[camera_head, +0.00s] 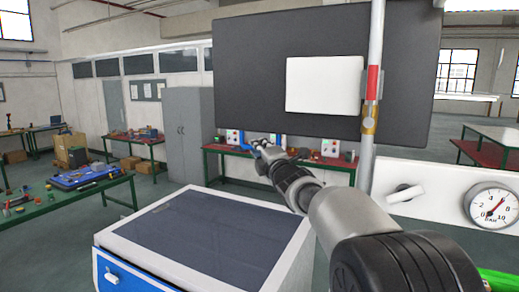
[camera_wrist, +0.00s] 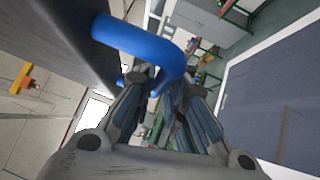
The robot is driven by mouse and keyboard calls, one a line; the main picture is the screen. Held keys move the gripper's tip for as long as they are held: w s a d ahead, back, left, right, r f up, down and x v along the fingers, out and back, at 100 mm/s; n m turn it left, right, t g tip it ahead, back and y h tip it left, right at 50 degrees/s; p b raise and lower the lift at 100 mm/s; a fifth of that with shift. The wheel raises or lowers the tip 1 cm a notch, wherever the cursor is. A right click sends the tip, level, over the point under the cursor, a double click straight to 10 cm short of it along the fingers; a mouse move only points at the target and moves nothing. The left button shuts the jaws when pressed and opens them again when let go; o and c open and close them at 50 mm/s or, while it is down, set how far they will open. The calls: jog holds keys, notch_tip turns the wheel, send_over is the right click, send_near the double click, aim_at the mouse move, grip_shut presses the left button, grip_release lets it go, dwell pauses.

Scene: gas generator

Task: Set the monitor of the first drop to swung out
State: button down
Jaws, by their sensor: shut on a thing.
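A large dark flat panel, apparently the monitor (camera_head: 250,60), fills the upper middle of the head view, with a white rectangle (camera_head: 325,84) on its face. It also seems to be the dark surface at upper left in the wrist view (camera_wrist: 45,40). A thick blue curved handle (camera_wrist: 135,40) comes from that side and bends down between my fingers. My gripper (camera_head: 262,147) is just below the panel's lower edge in the head view. In the wrist view, my gripper (camera_wrist: 165,88) is shut on the handle's end. The grip contact is partly hidden by the fingers.
A pale pole (camera_head: 368,155) with red and gold bands stands right of my gripper. A white cabinet with a dark top (camera_head: 215,235) is below left. A white lever (camera_head: 405,194) and a round gauge (camera_head: 492,205) are at right. Workbenches stand farther back.

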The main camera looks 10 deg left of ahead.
jog(key=s+a+n+g+y+b, duration=0.2)
jog(key=s+n+g+y, duration=0.7)
jog(key=s, duration=1.2)
jog(key=shift+f+g+y, duration=0.15)
jog(key=shift+g+y, duration=0.25)
jog(key=shift+g, duration=0.8)
jog(key=c, duration=2)
grip_release()
jog(key=shift+c, duration=0.2)
jog(key=o, duration=0.4)
jog(key=shift+s+d, duration=0.1)
jog(key=shift+s, duration=0.1)
jog(key=shift+o, duration=0.2)
jog(key=shift+w, duration=0.15)
